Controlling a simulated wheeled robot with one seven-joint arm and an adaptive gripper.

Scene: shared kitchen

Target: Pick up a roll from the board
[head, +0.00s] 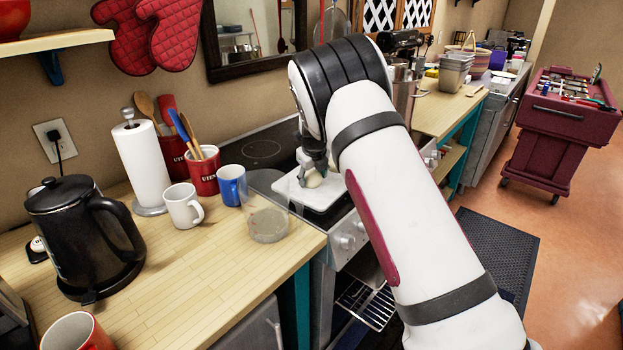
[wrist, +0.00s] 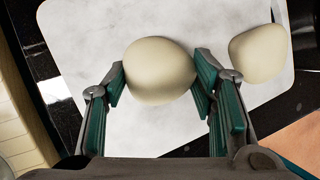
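A white board (head: 326,192) lies on the dark stovetop; it fills much of the wrist view (wrist: 75,40). A pale rounded roll (wrist: 160,72) sits between the two fingers of my gripper (wrist: 160,85), with a green pad against each side. My gripper (head: 316,168) is low over the board in the head view. A second pale roll (wrist: 258,53) lies on the board to the right, apart from the fingers. In the head view one roll (head: 313,179) shows below the fingers; my arm hides part of the board. I see no clear gap under the roll.
A clear glass dish (head: 268,225), a blue mug (head: 231,185) and a white mug (head: 183,206) stand on the wooden counter left of the stove. A metal pot (head: 404,90) stands behind my arm. The counter's front middle is clear.

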